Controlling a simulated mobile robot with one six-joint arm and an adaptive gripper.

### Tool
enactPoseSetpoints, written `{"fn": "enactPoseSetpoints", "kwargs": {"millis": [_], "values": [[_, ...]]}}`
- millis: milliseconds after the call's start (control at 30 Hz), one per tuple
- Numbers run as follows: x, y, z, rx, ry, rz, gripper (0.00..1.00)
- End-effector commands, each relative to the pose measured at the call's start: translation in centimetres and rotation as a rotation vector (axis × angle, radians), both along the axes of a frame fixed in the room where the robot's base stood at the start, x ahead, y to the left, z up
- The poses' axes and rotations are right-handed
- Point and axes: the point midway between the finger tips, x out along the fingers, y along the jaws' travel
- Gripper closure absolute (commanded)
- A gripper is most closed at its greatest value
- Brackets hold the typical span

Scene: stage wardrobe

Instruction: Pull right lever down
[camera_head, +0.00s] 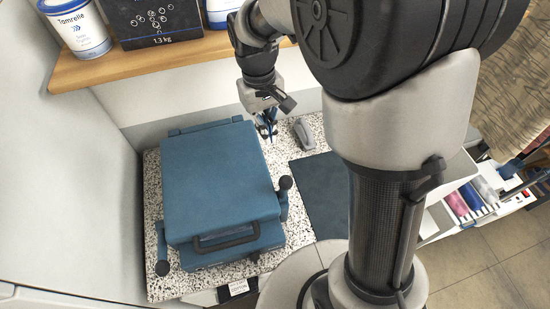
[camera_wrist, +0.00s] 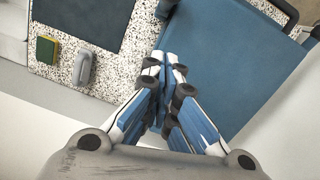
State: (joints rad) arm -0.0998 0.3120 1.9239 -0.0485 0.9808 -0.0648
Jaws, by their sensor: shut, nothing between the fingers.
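A blue press-like box (camera_head: 220,180) with a black front handle (camera_head: 227,238) stands on the speckled counter. Its right lever, with a black knob (camera_head: 285,183), is at the right side; the knob points up or back. Its left lever knob (camera_head: 162,267) sits lower, toward the front. In the wrist view the blue lid (camera_wrist: 225,65) fills the right, and a dark knob (camera_wrist: 164,9), apparently the right lever's, shows at the top edge. My gripper (camera_head: 268,132) is shut and empty beyond the right lever, near the box's back right corner. Its fingers (camera_wrist: 166,62) show in the wrist view.
A grey rounded object (camera_head: 304,132) stands close right of my gripper. A green-yellow sponge (camera_wrist: 47,49) lies beside it in the wrist view. A dark mat (camera_head: 322,190) lies right of the box. A wooden shelf (camera_head: 190,52) with containers is above the back.

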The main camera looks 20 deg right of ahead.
Motion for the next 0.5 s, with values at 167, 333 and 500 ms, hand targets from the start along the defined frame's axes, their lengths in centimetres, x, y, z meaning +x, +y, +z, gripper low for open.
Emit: {"fn": "enactPoseSetpoints", "kwargs": {"millis": [167, 333, 500], "values": [[-0.1, 0.0, -0.7, 0.0, 0.001, -0.001, 1.0], [-0.3, -0.2, -3.3, -0.001, 0.005, -0.001, 1.0], [-0.6, -0.4, -7.0, -0.001, 0.005, -0.001, 1.0]]}}
